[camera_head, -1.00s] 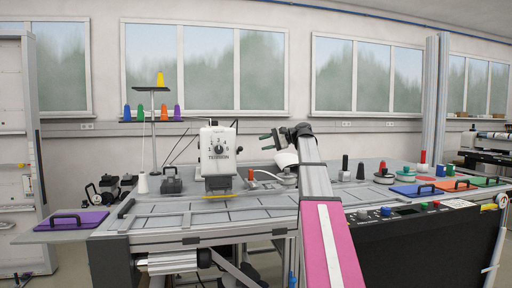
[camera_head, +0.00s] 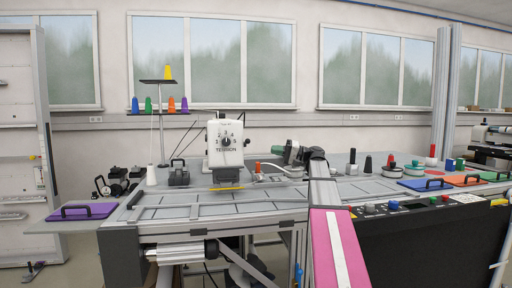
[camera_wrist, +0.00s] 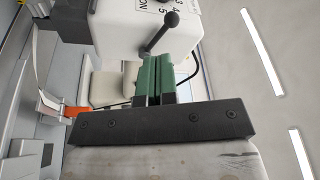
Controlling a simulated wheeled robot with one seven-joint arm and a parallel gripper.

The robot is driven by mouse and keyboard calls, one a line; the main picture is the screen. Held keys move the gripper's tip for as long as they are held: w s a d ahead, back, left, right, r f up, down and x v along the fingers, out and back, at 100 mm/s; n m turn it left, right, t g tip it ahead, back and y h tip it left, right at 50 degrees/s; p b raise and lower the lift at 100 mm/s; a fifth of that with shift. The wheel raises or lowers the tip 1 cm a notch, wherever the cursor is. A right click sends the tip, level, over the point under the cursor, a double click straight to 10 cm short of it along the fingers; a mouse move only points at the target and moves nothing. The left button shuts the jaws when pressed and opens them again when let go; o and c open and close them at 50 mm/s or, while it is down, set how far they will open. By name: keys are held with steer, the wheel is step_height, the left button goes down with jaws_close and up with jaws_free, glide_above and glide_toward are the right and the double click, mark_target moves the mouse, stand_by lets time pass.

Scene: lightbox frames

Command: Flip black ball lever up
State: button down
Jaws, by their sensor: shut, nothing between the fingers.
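The white machine head (camera_head: 211,154) with a dial marked TENSION stands on the table, left of my gripper in the head view. In the wrist view, the black ball lever (camera_wrist: 170,19) stands out from the white machine body (camera_wrist: 115,22), its rod slanting from the ball down to the left. My gripper (camera_wrist: 152,58) has green fingers pressed together, with nothing between them. Their tips appear close to the lower end of the rod; I cannot tell if they touch. In the head view my gripper (camera_head: 277,149) points left toward the machine. The lever is not clearly visible there.
A thread stand (camera_head: 160,110) with coloured cones is behind left. Several spools and coloured plates, including a blue plate (camera_head: 425,184), lie to the right. The table front (camera_head: 200,212) is mostly clear.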

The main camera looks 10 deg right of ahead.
step_height(320, 180, down, 5)
steer(key=s+d+n+t+y, duration=0.2)
steer(key=n+t+y, duration=0.1)
steer(key=n+y, duration=0.15)
steer(key=x, duration=1.3)
steer(key=shift+w+a+f+n+h, duration=0.25)
steer(key=shift+a+n+h, duration=0.1)
steer(key=shift+a+h, duration=0.1)
steer(key=shift+d, duration=0.1)
steer(key=r, duration=0.1)
steer(key=m+t, duration=0.1)
steer(key=r+m+h, duration=0.1)
steer(key=shift+w+r, duration=0.3)
steer(key=shift+r, duration=0.1)
